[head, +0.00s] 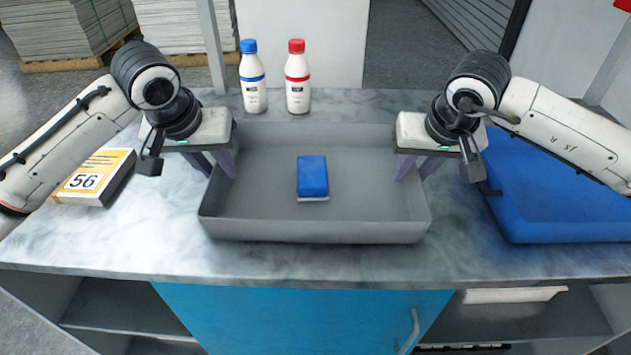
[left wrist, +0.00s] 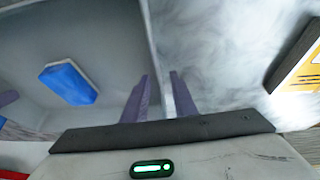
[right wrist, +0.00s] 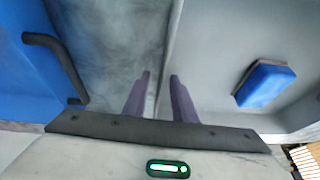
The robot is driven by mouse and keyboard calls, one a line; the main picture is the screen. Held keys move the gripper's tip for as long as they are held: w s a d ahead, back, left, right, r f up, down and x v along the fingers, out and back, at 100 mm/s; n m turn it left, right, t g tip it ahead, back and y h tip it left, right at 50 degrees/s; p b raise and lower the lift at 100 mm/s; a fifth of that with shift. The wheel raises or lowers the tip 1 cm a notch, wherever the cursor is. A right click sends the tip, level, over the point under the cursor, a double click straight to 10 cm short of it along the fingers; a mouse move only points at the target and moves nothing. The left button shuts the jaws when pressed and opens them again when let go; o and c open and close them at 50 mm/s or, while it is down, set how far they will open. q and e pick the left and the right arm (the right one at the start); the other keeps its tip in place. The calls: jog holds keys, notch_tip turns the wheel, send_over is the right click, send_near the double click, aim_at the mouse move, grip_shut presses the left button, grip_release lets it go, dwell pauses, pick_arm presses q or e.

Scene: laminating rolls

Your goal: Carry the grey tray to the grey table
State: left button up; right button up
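The grey tray (head: 315,230) rests on a grey marbled counter (head: 130,240), with a blue block with a pale base (head: 313,176) lying inside it. My left gripper (head: 217,170) is at the tray's left wall, its purple fingers open on either side of the rim; the left wrist view shows the fingers (left wrist: 160,95) astride the wall. My right gripper (head: 413,172) is at the right wall in the same way, with open fingers (right wrist: 161,95) astride the rim in the right wrist view. I cannot identify a separate grey table.
A blue tray (head: 560,225) stands to the right. A white bottle with a blue cap (head: 254,80) and one with a red cap (head: 298,80) stand behind the grey tray. A box marked 56 (head: 95,178) lies left. The counter's front strip is clear.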

pick_arm(q)
grip_shut()
pick_arm(e)
grip_shut()
pick_arm(q)
jog(key=shift+r, duration=0.1)
pick_arm(e)
jog(key=shift+w+r, duration=0.1)
jog(key=shift+r, duration=0.05)
dwell(0.9)
